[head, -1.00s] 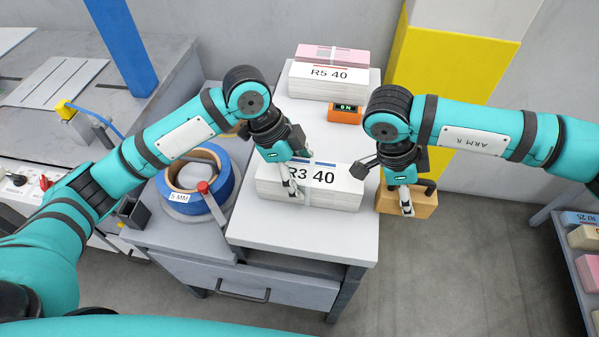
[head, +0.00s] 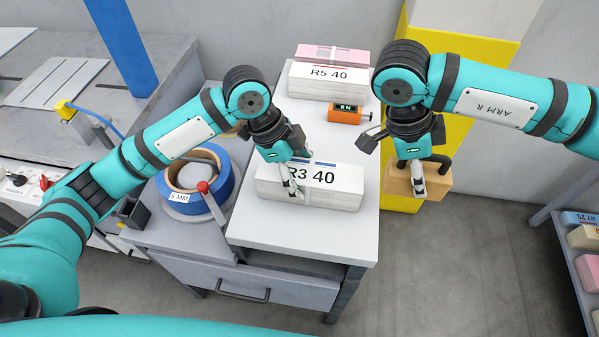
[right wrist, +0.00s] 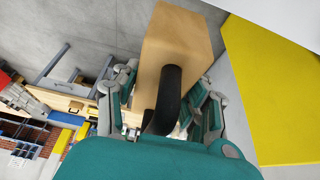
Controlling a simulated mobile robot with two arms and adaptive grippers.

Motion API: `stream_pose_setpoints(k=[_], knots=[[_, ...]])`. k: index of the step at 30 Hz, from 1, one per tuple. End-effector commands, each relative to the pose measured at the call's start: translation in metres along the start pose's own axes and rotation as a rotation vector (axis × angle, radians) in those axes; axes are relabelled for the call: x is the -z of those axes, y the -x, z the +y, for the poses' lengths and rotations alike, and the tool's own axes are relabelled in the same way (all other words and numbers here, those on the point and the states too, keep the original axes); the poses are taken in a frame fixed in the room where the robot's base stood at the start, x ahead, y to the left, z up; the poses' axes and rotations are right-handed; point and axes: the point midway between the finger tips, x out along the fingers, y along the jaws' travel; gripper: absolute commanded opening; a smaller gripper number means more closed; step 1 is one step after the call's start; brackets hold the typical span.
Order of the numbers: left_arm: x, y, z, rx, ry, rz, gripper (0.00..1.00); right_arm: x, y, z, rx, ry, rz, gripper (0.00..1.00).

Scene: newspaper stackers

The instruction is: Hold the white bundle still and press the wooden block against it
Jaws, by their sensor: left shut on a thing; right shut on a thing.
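The white bundle (head: 338,192), marked R3 40, lies flat on the light table top in the head view. My left gripper (head: 294,188) is shut on its left part; the fingers partly cover the label. The wooden block (head: 437,178) is off the table's right edge in the head view, apart from the bundle with a gap between them. My right gripper (head: 418,184) is shut on the block by its dark handle. The right wrist view shows the block (right wrist: 187,50) and the black curved handle (right wrist: 166,98) between the fingers.
A blue tape roll (head: 225,178) is left. A yellow pillar (head: 455,75) stands behind the block.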

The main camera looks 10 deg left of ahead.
Motion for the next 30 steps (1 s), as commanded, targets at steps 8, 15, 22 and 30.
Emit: stream_pose_setpoints(k=[8, 15, 22, 30], knots=[[0.001, 0.0, 0.0, -0.001, 0.0, 0.001, 0.73, 0.0, 0.001, 0.0, 0.001, 0.0, 0.0, 0.0], [0.0, 0.0, 0.0, -0.001, 0.0, 0.0, 0.97, 0.0, 0.001, 0.0, 0.001, 0.0, 0.0, 0.0], [0.0, 0.001, 0.0, 0.0, 0.0, 0.0, 0.97, 0.0, 0.001, 0.0, 0.001, 0.0, 0.0, 0.0], [0.0, 0.036, -0.001, 0.004, -0.001, -0.001, 0.97, 0.0, 0.001, 0.0, 0.001, 0.0, 0.0, 0.0]])
